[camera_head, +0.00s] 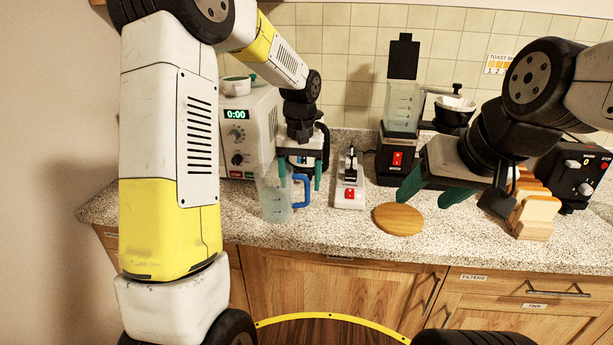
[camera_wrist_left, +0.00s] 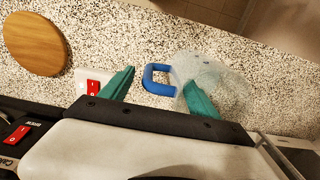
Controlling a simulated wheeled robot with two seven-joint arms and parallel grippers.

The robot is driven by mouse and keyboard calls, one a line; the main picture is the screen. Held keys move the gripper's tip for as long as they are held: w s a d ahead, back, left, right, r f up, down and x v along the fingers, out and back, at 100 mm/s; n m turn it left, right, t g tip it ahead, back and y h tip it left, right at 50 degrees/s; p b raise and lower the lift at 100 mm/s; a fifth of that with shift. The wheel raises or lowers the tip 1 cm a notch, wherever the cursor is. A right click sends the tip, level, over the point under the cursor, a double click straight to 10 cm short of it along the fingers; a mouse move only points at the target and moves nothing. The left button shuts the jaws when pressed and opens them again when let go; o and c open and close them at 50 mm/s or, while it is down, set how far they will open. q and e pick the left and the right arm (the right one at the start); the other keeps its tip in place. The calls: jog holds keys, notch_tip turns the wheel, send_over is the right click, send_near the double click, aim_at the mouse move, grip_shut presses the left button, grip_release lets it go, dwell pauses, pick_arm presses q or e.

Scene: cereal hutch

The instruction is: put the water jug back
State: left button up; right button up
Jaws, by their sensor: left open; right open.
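The water jug (camera_head: 275,200) is clear with a blue handle (camera_head: 301,190) on its right side. It stands upright on the speckled counter, in front of the white oven. My left gripper (camera_head: 300,172) is open, pointing down over the jug's handle side. In the left wrist view the blue handle (camera_wrist_left: 157,80) shows between the two green fingers, and one finger overlaps the clear jug body (camera_wrist_left: 215,78). I cannot tell whether the fingers touch it. My right gripper (camera_head: 430,192) is open and empty, near the round wooden board.
The round wooden board (camera_head: 398,219) lies on the counter. A small device with a red switch (camera_head: 349,193) stands right of the jug. Behind are a brewing machine (camera_head: 393,160) with its lid raised and the oven (camera_head: 242,130). A bread rack (camera_head: 535,215) stands at right.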

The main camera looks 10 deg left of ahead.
pick_arm(q)
notch_tip(320, 180, up, 10)
jog(key=shift+d, duration=0.1)
jog(key=s+a+r+t+h, duration=0.1)
jog(key=s+a+r+t, duration=0.15)
jog(key=s, duration=0.45)
jog(key=s+a+r+t, duration=0.1)
jog(key=s+r, duration=0.3)
jog(key=s, duration=0.2)
jog(key=s+a+f+t+h, duration=0.1)
jog(key=s+f+t, duration=0.1)
jog(key=s, duration=0.9)
jog(key=shift+f+t, duration=0.35)
jog(key=shift+f, duration=0.1)
jog(key=shift+a, duration=0.1)
